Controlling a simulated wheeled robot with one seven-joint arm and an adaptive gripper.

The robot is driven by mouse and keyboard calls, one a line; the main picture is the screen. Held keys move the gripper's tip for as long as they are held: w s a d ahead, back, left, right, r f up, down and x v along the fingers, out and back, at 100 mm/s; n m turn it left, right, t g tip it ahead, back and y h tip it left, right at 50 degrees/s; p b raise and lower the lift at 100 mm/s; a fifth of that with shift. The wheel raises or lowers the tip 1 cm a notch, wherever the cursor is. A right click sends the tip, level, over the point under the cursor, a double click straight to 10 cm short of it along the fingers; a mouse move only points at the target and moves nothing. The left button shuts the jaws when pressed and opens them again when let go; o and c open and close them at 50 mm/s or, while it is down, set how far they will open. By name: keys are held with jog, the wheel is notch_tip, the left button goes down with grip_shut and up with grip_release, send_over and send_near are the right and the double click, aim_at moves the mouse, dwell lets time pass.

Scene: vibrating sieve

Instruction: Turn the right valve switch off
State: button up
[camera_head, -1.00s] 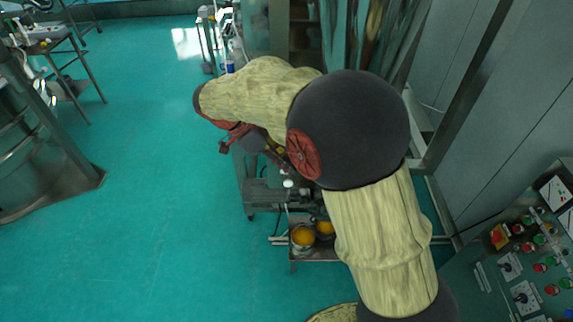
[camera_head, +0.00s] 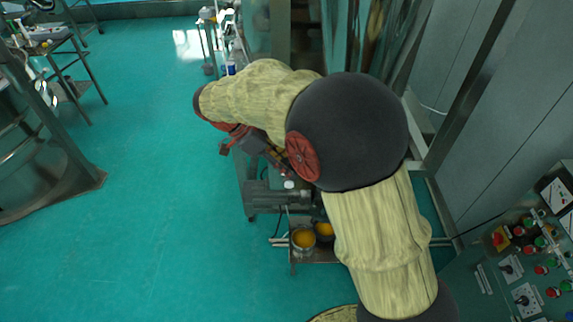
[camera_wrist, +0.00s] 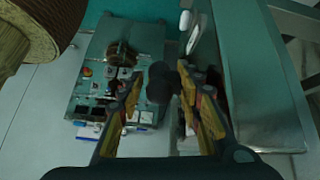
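My gripper (camera_wrist: 158,80) shows in the wrist view with its two yellow-and-red fingers spread apart. A dark rounded thing (camera_wrist: 162,88) appears between the fingertips; I cannot tell whether it is a valve switch or whether the fingers touch it. In the head view my arm covers most of the gripper and the spot in front of it. A grey machine part (camera_head: 268,196) with a white cap (camera_head: 289,184) shows just below the gripper. No valve switch can be clearly made out there.
Two pots with orange contents (camera_head: 304,239) stand on a low shelf below my arm. A control panel (camera_head: 540,245) with red and green buttons is at the lower right.

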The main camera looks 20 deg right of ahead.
jog(key=v, duration=1.2)
jog(key=s+d+r+n+t+y, duration=0.1)
jog(key=s+d+r+n+y, duration=0.1)
jog(key=s+d+n, duration=0.3)
jog(key=s+d+r+n+t+y, duration=0.1)
jog(key=s+d+n+y, duration=0.15)
jog(key=s, duration=0.35)
jog(key=s+d+f+n+t+y, duration=0.1)
jog(key=s+f+n+t, duration=0.15)
jog(key=s+n, duration=0.4)
jog(key=s+f+n+t+y, duration=0.2)
jog(key=s+n+t, duration=0.1)
jog(key=s+n, duration=0.3)
notch_tip(320, 180, down, 24)
jog(key=b, duration=2.4)
jog(key=shift+s+r+m, duration=0.2)
jog(key=shift+s+m, duration=0.2)
jog(key=shift+d, duration=0.1)
